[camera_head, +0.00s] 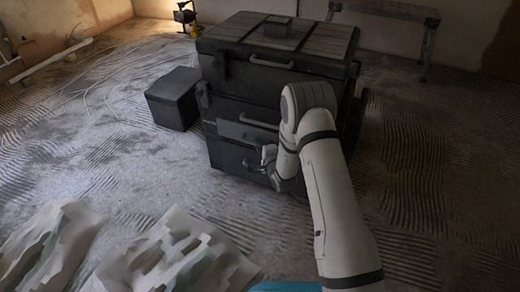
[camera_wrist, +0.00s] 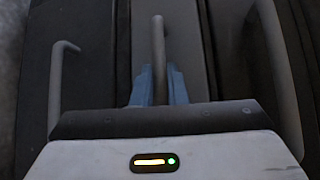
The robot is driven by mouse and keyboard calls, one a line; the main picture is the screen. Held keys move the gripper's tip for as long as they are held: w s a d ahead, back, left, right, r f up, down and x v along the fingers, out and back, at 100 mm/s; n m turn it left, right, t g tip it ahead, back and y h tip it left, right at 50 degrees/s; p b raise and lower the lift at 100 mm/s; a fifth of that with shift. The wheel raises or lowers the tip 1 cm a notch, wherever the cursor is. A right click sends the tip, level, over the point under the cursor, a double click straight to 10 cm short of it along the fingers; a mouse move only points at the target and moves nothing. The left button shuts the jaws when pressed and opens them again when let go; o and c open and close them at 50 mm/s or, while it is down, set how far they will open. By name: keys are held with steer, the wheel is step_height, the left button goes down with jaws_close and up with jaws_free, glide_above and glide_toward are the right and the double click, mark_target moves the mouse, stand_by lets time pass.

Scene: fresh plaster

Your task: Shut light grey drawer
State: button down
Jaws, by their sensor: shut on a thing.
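A dark tool chest (camera_head: 228,95) stands on the floor with handles on its front. A lighter grey drawer front (camera_head: 240,134) shows midway down it in the head view. The wrist view shows a grey front (camera_wrist: 190,45) between darker ones. My gripper (camera_wrist: 156,85) has its blue fingers shut on a grey bar handle (camera_wrist: 158,38) on this middle front. In the head view my gripper (camera_head: 267,157) is at the lower part of the chest's front, partly hidden by my arm. I cannot tell how far the drawer stands out.
A dark box (camera_head: 174,98) stands left of the chest. Crumpled pale sheets (camera_head: 170,255) lie on the floor at the lower left. A bench (camera_head: 390,12) stands behind right, a yellow lamp (camera_head: 186,17) behind left. The ridged floor at right is clear.

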steer(key=c, duration=1.5)
jaws_free()
steer(key=shift+w+d, duration=0.1)
steer(key=shift+w, duration=0.05)
steer(key=shift+o, duration=0.2)
steer(key=p+v, duration=0.3)
steer(key=v, duration=0.4)
steer(key=shift+s+d, duration=0.2)
steer(key=shift+s, duration=0.2)
